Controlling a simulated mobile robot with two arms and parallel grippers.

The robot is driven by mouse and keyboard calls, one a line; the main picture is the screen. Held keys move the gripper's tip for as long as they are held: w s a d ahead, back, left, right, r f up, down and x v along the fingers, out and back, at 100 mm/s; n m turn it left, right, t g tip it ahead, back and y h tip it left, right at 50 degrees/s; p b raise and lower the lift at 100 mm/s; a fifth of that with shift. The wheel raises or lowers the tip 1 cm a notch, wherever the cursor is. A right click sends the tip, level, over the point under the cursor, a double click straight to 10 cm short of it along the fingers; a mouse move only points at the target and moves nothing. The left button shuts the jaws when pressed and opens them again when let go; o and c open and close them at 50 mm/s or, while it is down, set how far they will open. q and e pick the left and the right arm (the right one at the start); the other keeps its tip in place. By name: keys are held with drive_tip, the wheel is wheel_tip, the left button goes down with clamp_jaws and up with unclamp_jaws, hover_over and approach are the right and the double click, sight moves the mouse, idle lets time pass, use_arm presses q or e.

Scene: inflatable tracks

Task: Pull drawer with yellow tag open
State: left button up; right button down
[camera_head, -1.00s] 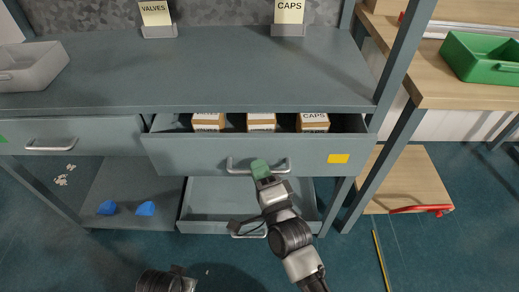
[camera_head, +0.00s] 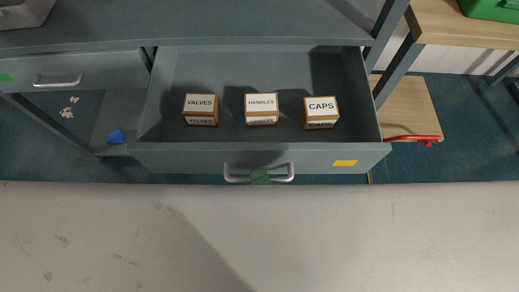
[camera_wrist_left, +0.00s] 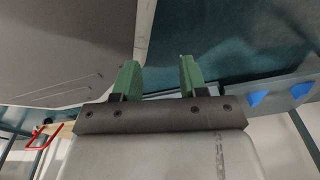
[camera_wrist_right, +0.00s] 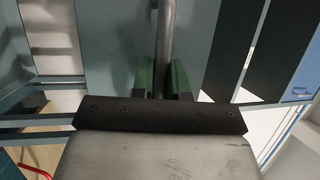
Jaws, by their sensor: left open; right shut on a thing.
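The drawer with the yellow tag (camera_head: 345,162) is pulled far out of the grey bench, with its front panel (camera_head: 205,158) toward me. Its silver handle (camera_head: 229,174) is in the middle of the front. My right gripper (camera_head: 260,177) is on the handle, only its green fingertips showing. In the right wrist view the handle bar (camera_wrist_right: 166,42) runs between the fingers of this gripper (camera_wrist_right: 162,78), which is shut on it. My left gripper (camera_wrist_left: 158,78) is open and empty in the left wrist view. It is not visible in the head view.
The drawer holds boxes marked VALVES (camera_head: 201,110), HANDLES (camera_head: 262,110) and CAPS (camera_head: 321,112). A shut drawer (camera_head: 100,70) with its own handle is at left. A wooden bench (camera_head: 460,25) is at right, with a red tool (camera_head: 415,138) below. A blue piece (camera_head: 116,136) lies low left.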

use_arm(q)
drive_tip(key=shift+s+a+f, duration=0.1)
drive_tip(key=shift+s+f, duration=0.2)
drive_tip(key=shift+s, duration=0.35)
use_arm(e)
drive_tip(key=shift+s, duration=1.1)
drive_tip(key=c, duration=1.1)
unclamp_jaws()
drive_tip(key=shift+c, duration=0.2)
use_arm(q)
drive_tip(key=shift+w+d+r, duration=0.15)
drive_tip(key=shift+w+r, duration=0.1)
drive_tip(key=shift+w, duration=0.2)
drive_tip(key=shift+w+d+r, duration=0.1)
drive_tip(key=shift+w+r, duration=0.15)
drive_tip(key=shift+w, duration=0.2)
use_arm(e)
drive_tip(key=v, duration=1)
drive_tip(key=shift+s, duration=0.35)
use_arm(q)
drive_tip(key=shift+w+a, duration=0.1)
drive_tip(key=shift+a, duration=0.1)
use_arm(e)
drive_tip(key=shift+d+f, duration=0.1)
drive_tip(key=shift+d, duration=0.05)
